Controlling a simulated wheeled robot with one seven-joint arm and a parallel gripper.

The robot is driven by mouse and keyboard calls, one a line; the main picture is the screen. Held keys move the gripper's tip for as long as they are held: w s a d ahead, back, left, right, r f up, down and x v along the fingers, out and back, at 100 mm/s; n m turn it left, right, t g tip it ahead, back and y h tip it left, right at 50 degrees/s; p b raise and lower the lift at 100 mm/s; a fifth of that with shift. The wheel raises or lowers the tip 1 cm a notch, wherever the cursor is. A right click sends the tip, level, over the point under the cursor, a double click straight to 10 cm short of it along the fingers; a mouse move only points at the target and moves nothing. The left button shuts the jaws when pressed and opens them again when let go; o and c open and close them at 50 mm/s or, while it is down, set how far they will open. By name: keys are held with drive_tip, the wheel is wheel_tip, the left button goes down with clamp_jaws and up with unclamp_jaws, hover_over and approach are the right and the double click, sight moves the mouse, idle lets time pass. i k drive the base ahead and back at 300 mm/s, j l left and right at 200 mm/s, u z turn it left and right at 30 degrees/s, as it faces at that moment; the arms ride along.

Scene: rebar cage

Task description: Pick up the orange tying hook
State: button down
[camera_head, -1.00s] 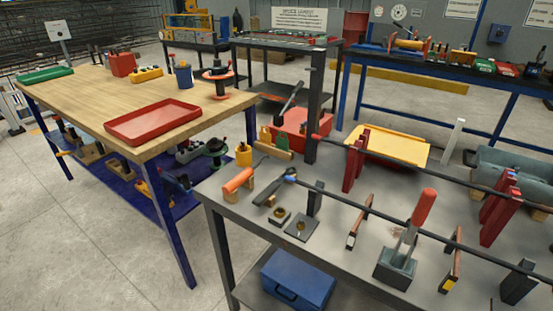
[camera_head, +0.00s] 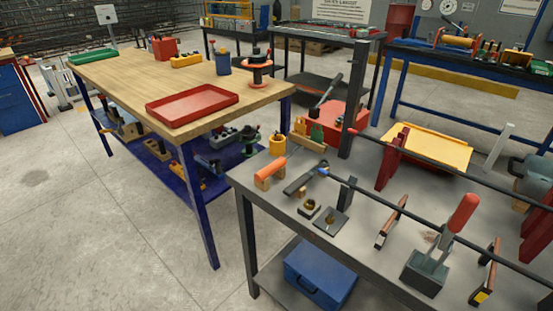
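The orange tying hook (camera_head: 270,168) lies near the far left corner of the grey metal bench (camera_head: 340,235). Its thick orange handle rests on a small wooden stand (camera_head: 262,184), and its thin metal end points up and to the right. A dark tool (camera_head: 303,181) with a blue part lies just to the right of it. My gripper is not in view.
A yellow cup (camera_head: 277,145) stands behind the hook. A wooden table (camera_head: 120,85) with a red tray (camera_head: 193,105) stands left. Open floor (camera_head: 90,220) lies front left.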

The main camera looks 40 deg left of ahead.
sight(265, 173)
drive_tip(key=i+j+u, duration=0.1)
drive_tip(key=u, duration=0.3)
drive_tip(key=i+j+u, duration=0.1)
drive_tip(key=u, duration=0.3)
drive_tip(key=i+u, duration=0.1)
drive_tip(key=u, duration=0.35)
drive_tip(key=i+u, duration=0.15)
drive_tip(key=u, duration=0.25)
drive_tip(key=i+l, duration=0.1)
drive_tip(key=i, duration=0.3)
